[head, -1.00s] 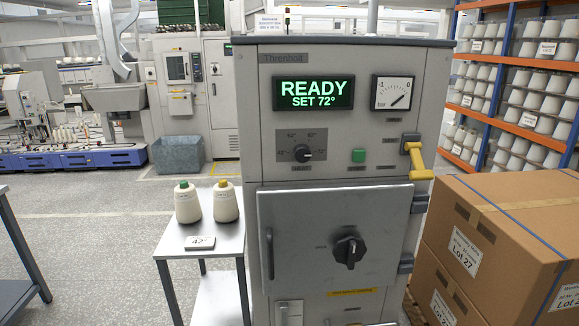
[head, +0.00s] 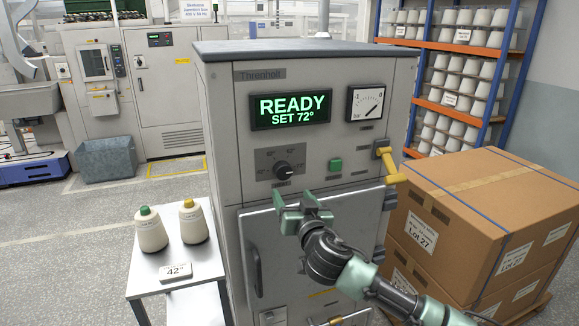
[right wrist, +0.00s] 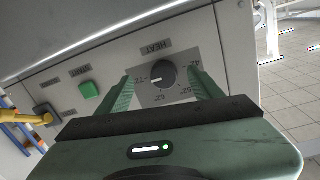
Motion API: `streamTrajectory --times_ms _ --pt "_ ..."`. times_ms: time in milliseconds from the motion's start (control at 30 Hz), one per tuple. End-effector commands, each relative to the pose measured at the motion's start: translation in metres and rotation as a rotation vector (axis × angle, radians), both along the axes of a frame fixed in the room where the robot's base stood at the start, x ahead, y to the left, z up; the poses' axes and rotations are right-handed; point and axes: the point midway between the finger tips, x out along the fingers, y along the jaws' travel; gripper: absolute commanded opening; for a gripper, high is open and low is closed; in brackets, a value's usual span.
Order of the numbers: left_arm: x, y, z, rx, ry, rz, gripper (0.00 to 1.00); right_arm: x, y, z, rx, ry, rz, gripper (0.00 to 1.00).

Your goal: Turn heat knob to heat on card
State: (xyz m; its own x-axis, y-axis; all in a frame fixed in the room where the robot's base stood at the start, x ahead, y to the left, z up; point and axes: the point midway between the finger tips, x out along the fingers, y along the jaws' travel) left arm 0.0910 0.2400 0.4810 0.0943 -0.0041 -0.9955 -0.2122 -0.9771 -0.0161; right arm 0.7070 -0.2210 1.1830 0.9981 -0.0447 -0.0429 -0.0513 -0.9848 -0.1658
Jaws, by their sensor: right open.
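The dark round heat knob (head: 283,170) is on the grey machine's front panel, under a green display (head: 291,108) reading READY, SET 72°. In the right wrist view the knob (right wrist: 162,75) has temperature marks around it, and its pointer faces the 72 mark. A white card (head: 176,271) reading 42° lies on the small side table. My right gripper (head: 303,203) is open and empty, just below and in front of the knob. In the right wrist view its fingers are either side of the knob, apparently short of touching it. My left gripper is out of view.
A green start button (head: 335,165) and a yellow handle (head: 387,165) are right of the knob. Below is the steel door (head: 345,225). Two cones (head: 151,232) stand on the side table (head: 134,283). Cardboard boxes (head: 480,215) are stacked at right.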

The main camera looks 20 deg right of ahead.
Motion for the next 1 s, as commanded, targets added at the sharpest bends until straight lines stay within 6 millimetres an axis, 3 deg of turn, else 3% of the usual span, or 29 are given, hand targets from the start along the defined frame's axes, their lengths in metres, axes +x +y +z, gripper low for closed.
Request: streamTrajectory --times_ms 33,167,600,1000 --pt "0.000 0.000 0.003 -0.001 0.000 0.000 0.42 -0.002 0.002 0.016 0.009 -0.023 0.003 0.66" --pt "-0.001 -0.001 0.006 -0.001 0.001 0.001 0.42 0.001 0.004 0.029 0.023 -0.045 0.004 0.66" --pt "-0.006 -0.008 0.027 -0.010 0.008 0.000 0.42 0.062 0.002 0.028 0.022 -0.042 0.004 0.66" --pt "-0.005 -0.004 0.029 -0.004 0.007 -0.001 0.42 0.074 0.002 0.026 0.023 -0.042 0.006 0.66"
